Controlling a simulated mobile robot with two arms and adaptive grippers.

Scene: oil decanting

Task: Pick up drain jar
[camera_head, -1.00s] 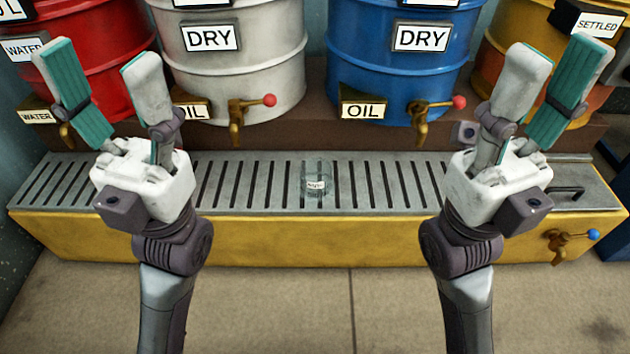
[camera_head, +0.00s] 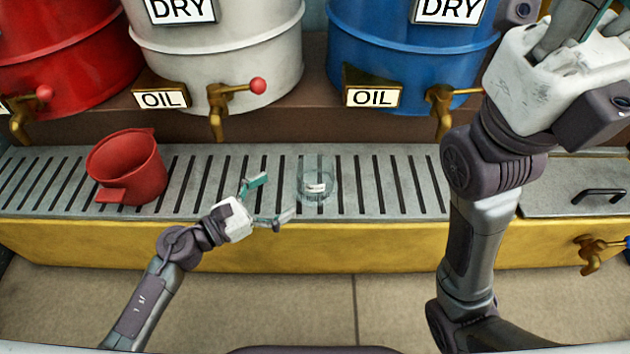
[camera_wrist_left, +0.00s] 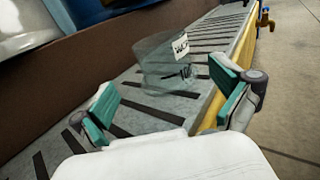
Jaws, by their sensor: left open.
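The drain jar (camera_head: 315,178) is a small clear glass jar with a white label.
A red jug (camera_head: 130,165) stands on the grate (camera_head: 395,185) left of my left gripper. Brass taps of the white drum (camera_head: 225,100) and blue drum (camera_head: 440,105) overhang the grate's back. A lid with a black handle (camera_head: 575,200) is at right. The grate beside the jar is clear.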

